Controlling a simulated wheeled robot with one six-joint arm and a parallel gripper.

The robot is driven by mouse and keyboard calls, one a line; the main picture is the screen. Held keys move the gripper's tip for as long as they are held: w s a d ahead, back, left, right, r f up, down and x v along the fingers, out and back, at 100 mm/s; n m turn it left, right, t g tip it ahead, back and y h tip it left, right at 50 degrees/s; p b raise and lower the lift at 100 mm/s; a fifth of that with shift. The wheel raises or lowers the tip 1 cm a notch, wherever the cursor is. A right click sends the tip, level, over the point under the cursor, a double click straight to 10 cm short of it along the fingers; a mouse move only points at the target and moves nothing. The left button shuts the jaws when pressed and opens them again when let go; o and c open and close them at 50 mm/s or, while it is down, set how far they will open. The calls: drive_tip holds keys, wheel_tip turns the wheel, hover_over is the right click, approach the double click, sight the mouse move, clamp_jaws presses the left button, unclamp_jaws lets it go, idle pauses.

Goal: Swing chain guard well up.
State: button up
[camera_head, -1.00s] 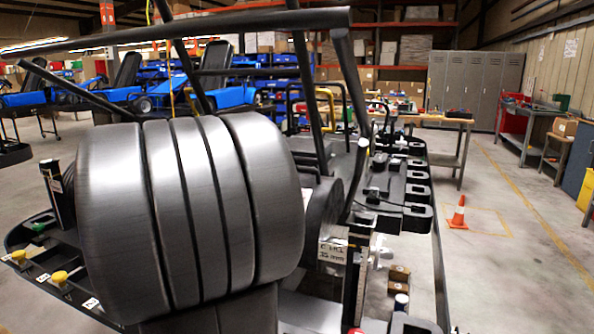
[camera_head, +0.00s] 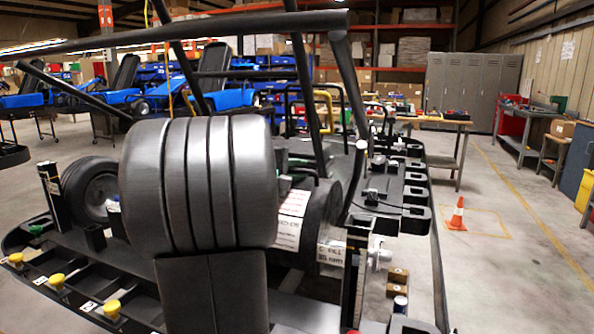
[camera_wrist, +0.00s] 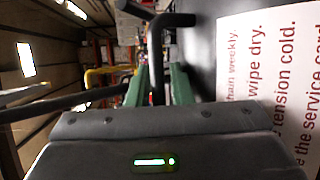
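The chain guard seems to be the dark rounded cover (camera_head: 318,222) just right of my large grey arm link in the head view. A white label with red print is on its left part. In the wrist view the label stands large at the right, beside a dark surface. My gripper (camera_wrist: 158,82) shows two green fingers in the wrist view, spread with a gap between them. A black bent bar (camera_wrist: 157,50) lies between the fingers; I cannot tell whether they touch it. In the head view my gripper is mostly hidden behind my arm.
Black frame tubes cross above the kart stand. A black tray (camera_head: 412,220) with slots lies to the right. Yellow knobs (camera_head: 57,280) line the front left edge. An orange cone (camera_head: 457,216) stands on open floor at the right.

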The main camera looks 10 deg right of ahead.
drive_tip(key=shift+c, duration=0.2)
clamp_jaws()
drive_tip(key=p, duration=0.1)
drive_tip(key=r+p, duration=0.1)
drive_tip(key=p, duration=0.1)
drive_tip(key=shift+w+d+r, duration=0.1)
drive_tip(key=shift+w+d, duration=0.05)
drive_tip(key=shift+w, duration=0.1)
drive_tip(key=w+g+y+p, duration=0.1)
drive_tip(key=p, duration=0.3)
drive_tip(key=d+r+n+g+y+p, duration=0.1)
drive_tip(key=p, duration=0.3)
drive_tip(key=shift+w+d+r+p, duration=0.15)
drive_tip(key=shift+w+r+p, duration=0.15)
drive_tip(key=shift+w, duration=0.1)
drive_tip(key=shift+n+g+y, duration=0.3)
drive_tip(key=shift+g+y, duration=0.5)
drive_tip(key=w+d+r+p, duration=0.1)
drive_tip(key=p, duration=0.3)
drive_tip(key=w+d+r+p, duration=0.1)
drive_tip(key=w+p, duration=0.1)
drive_tip(key=p, duration=0.3)
drive_tip(key=shift+w+d+p, duration=0.1)
drive_tip(key=shift+w+p, duration=0.1)
drive_tip(key=shift+p, duration=0.1)
drive_tip(key=shift+w+d+r+p, duration=0.1)
drive_tip(key=shift+w+d+p, duration=0.2)
drive_tip(key=shift+p, duration=0.5)
drive_tip(key=shift+w+y, duration=0.2)
drive_tip(key=shift+y, duration=0.1)
